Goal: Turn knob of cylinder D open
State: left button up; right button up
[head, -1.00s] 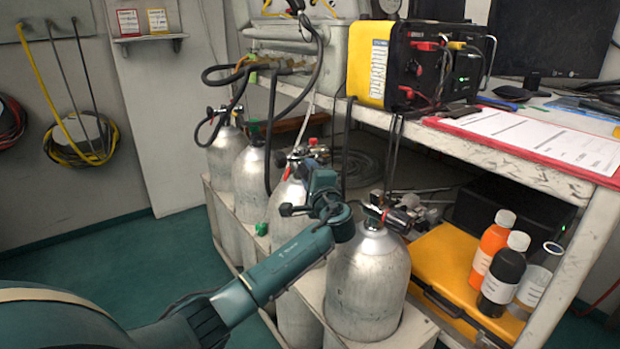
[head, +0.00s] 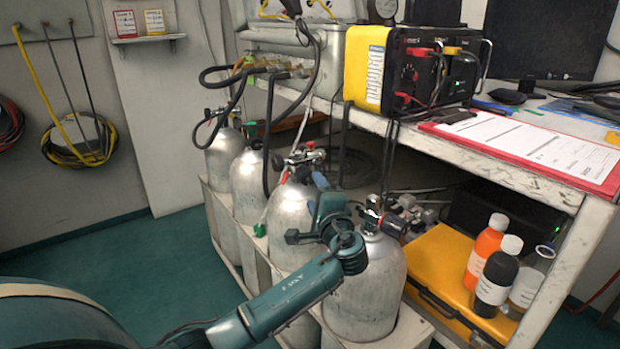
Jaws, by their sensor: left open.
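Several silver cylinders stand in a row in a pale rack. No letters are readable, so I cannot tell which is D. The front cylinder (head: 368,282) has a valve on top with a dark knob (head: 392,226) on its right side. The cylinder behind it (head: 290,220) has a valve with a red-tipped fitting (head: 308,150). My left gripper (head: 316,207) is open, left of the front cylinder's valve and in front of the shoulder of the cylinder behind. It appears apart from the dark knob. My wrist hides part of the front cylinder's left shoulder. My right gripper is out of view.
A workbench (head: 500,165) with a yellow-and-black box (head: 400,70) and a red clipboard (head: 530,148) overhangs at the right. Below it are a yellow case (head: 440,265) and several bottles (head: 493,280). Black hoses (head: 270,130) hang over the rear cylinders. Green floor lies free at left.

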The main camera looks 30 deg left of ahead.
pick_arm(q)
jog(key=p+v, duration=0.1)
jog(key=v, duration=0.5)
dwell(0.4)
